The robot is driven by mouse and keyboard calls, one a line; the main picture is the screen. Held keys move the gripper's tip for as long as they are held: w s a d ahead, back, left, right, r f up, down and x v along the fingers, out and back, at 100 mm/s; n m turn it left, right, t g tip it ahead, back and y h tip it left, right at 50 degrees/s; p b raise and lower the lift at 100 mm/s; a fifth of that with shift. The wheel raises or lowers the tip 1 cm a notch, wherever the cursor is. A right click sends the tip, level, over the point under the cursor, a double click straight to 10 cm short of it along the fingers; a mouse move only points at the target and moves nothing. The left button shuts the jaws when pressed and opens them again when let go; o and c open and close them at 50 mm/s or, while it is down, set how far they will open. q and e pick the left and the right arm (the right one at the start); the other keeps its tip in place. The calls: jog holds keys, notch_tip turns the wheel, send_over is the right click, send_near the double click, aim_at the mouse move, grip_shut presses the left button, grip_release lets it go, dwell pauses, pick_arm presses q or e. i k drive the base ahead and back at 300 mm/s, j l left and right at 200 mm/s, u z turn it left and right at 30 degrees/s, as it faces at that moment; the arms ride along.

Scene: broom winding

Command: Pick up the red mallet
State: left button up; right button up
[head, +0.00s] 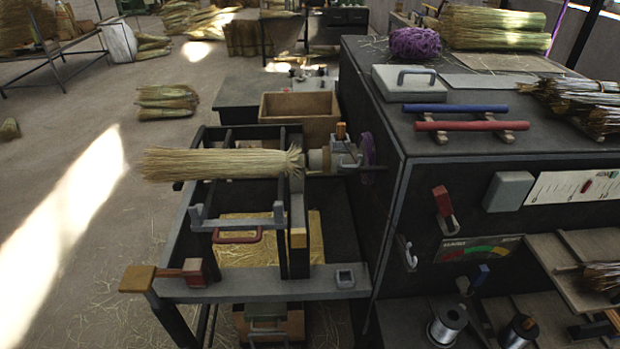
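A red block-shaped head (195,272) with a short reddish handle pointing left lies at the front left corner of the winding bench (255,286). It looks like the red mallet. The handle's end meets or overlaps a wooden block (137,279) that juts past the bench's left edge; I cannot tell whether they are joined. Nothing covers the red head from above. Neither of my grippers is in view.
A straw broom bundle (215,163) lies across the machine above the bench. A red loop handle (237,237) and upright bars stand right of the mallet. A dark cabinet (470,170) with a red lever (443,202) fills the right. The floor at left is mostly clear.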

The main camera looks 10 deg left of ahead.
aim_at(196, 273)
jog(key=u, duration=1.4)
